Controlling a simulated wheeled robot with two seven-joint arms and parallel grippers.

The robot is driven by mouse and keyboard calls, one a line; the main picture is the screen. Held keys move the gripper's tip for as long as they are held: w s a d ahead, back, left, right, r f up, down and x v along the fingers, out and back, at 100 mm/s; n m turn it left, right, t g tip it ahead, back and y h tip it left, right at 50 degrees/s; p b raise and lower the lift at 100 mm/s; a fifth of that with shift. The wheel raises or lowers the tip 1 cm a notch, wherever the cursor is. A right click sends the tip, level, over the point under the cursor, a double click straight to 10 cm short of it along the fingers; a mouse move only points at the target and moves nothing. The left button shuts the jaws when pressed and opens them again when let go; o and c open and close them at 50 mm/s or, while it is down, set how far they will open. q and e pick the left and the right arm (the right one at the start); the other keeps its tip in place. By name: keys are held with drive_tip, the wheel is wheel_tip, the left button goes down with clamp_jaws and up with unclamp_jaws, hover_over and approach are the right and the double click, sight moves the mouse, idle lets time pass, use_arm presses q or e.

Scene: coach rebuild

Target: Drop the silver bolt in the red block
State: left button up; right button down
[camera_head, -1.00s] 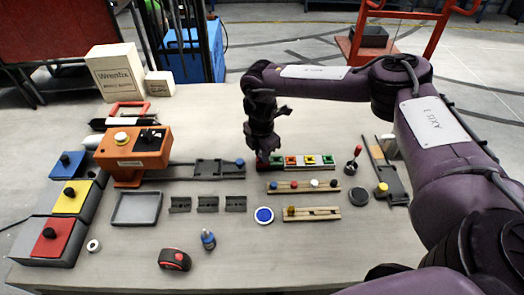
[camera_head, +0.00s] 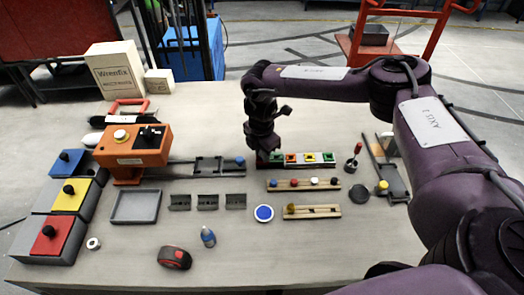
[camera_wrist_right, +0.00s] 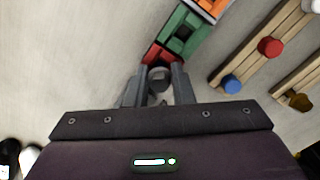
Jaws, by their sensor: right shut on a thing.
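My right gripper (camera_head: 264,153) points down over the left end of a row of coloured blocks. In the right wrist view its fingers (camera_wrist_right: 159,86) are shut on a grey, round-headed thing, which looks like the silver bolt (camera_wrist_right: 159,73). The red block (camera_wrist_right: 160,52) is just beyond the fingertips in that view, partly hidden by them. In the head view the red block is mostly hidden behind the gripper. I cannot tell whether the bolt touches the block. My left gripper is not in view.
A green block (camera_wrist_right: 184,30) adjoins the red one, with orange and yellow blocks (camera_head: 309,158) further right. A wooden rack with coloured knobs (camera_head: 303,185) lies in front. An orange machine (camera_head: 133,155) stands left.

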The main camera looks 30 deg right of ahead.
drive_tip(key=c, duration=0.8)
unclamp_jaws()
drive_tip(key=shift+f, duration=0.1)
wheel_tip(320, 180, up, 6)
drive_tip(key=p, duration=0.5)
idle(0.8)
